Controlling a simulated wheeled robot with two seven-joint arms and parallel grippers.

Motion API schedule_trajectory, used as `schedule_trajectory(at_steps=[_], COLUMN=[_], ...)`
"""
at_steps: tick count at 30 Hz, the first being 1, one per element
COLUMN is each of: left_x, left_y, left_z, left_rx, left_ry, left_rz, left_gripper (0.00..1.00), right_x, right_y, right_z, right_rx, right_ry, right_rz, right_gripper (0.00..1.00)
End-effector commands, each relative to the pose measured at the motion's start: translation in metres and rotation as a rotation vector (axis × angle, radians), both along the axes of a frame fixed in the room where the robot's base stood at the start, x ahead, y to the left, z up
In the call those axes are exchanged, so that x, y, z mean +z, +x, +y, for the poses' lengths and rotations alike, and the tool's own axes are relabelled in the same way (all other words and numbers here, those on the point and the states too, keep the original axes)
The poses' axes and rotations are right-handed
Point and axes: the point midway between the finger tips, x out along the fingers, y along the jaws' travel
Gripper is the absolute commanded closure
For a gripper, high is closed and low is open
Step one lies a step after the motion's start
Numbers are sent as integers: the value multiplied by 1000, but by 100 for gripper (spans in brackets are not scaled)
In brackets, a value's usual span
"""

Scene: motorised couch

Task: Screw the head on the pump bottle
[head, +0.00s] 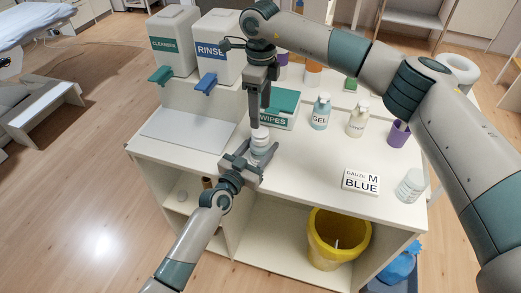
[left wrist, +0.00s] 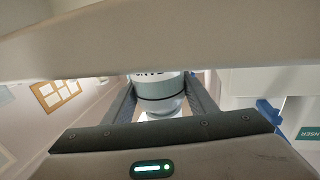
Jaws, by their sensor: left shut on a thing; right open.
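The white pump bottle (head: 262,147) stands upright at the front edge of the counter. My left gripper (head: 256,161) is shut on it from the front. In the left wrist view the bottle (left wrist: 158,88), with lettering and a dark band, sits between the two fingers. My right gripper (head: 263,114) points straight down just above the bottle, with its jaws open at the top of the bottle. The pump head cannot be told apart clearly there; the right fingers partly hide that spot.
A wipes box (head: 283,118) stands close behind the bottle. A grey mat (head: 188,131) lies left. A yellow bin (head: 338,240) sits below.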

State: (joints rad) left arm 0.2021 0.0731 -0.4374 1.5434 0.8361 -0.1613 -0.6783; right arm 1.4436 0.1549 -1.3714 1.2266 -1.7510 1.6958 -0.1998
Motion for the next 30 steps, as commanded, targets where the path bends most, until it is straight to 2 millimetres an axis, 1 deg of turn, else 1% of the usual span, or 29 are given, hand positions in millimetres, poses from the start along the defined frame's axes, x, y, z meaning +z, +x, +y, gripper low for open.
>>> schedule_trajectory(at_steps=[1, 6, 10, 17, 18, 20, 21, 30], left_x=[0, 0, 0, 0, 0, 0, 0, 0], left_y=[0, 0, 0, 0, 0, 0, 0, 0], left_z=[0, 0, 0, 0, 0, 0, 0, 0], left_rx=[0, 0, 0, 0, 0, 0, 0, 0], left_ry=[0, 0, 0, 0, 0, 0, 0, 0], left_rz=[0, 0, 0, 0, 0, 0, 0, 0], left_gripper=[100, 100, 100, 100, 46, 32, 27, 27], right_x=[9, 25, 29, 30, 30, 30, 29, 29], right_y=[1, 0, 0, 0, 0, 0, 0, 0], right_z=[0, 0, 0, 0, 0, 0, 0, 0], right_rx=[0, 0, 0, 0, 0, 0, 0, 0], right_ry=[1, 1, 0, 0, 0, 0, 0, 0], right_rz=[-1, -1, 0, 1, 1, 1, 1, 1], right_gripper=[37, 37, 37, 37, 37, 37, 37, 37])
